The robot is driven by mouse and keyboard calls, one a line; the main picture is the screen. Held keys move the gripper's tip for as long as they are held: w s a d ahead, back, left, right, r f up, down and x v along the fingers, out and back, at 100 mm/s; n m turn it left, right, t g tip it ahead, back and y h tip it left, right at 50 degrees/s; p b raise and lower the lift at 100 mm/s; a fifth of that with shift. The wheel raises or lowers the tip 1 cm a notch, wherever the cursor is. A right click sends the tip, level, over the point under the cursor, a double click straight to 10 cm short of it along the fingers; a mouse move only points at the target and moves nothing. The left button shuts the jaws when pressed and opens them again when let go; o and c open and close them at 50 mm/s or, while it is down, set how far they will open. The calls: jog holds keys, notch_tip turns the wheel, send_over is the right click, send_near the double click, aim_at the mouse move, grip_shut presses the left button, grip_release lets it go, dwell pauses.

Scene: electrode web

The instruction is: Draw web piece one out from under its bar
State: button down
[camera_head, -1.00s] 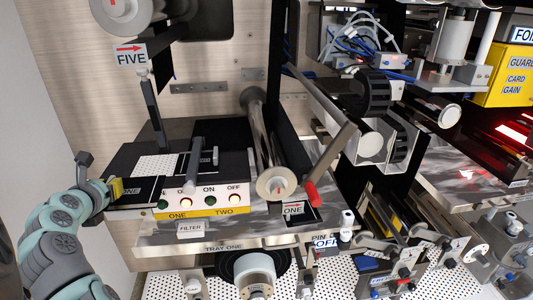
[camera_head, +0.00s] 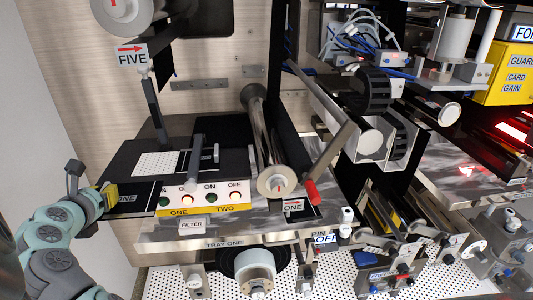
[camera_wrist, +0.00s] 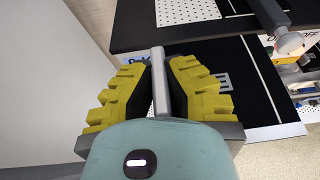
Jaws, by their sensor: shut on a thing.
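Web piece one (camera_head: 148,199), a flat black sheet with a white "ONE" mark, lies at the left end of the black deck. Its dark surface also shows in the wrist view (camera_wrist: 231,98), with part of the mark hidden by a finger. My gripper (camera_head: 108,196) is at its left edge. In the wrist view my yellow fingers (camera_wrist: 160,82) are closed around a narrow grey strip (camera_wrist: 158,62) at that edge. The bar (camera_head: 194,168), a grey rod, lies across the deck right of the sheet; it shows at upper right in the wrist view (camera_wrist: 268,14). I cannot tell whether the sheet's far end is under it.
A button panel (camera_head: 204,207) marked ONE and TWO runs along the deck's front. A FILTER tag (camera_head: 191,224) and the TRAY ONE ledge (camera_head: 180,245) are below. A long steel roller (camera_head: 263,140) stands right. Free space lies left, beside the pale wall (camera_head: 60,110).

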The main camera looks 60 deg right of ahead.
jog(key=s+a, duration=0.9)
jog(key=a, duration=0.1)
jog(key=shift+a+r+p, duration=0.25)
jog(key=shift+r+p, duration=0.05)
jog(key=shift+r, duration=0.1)
dwell(0.8)
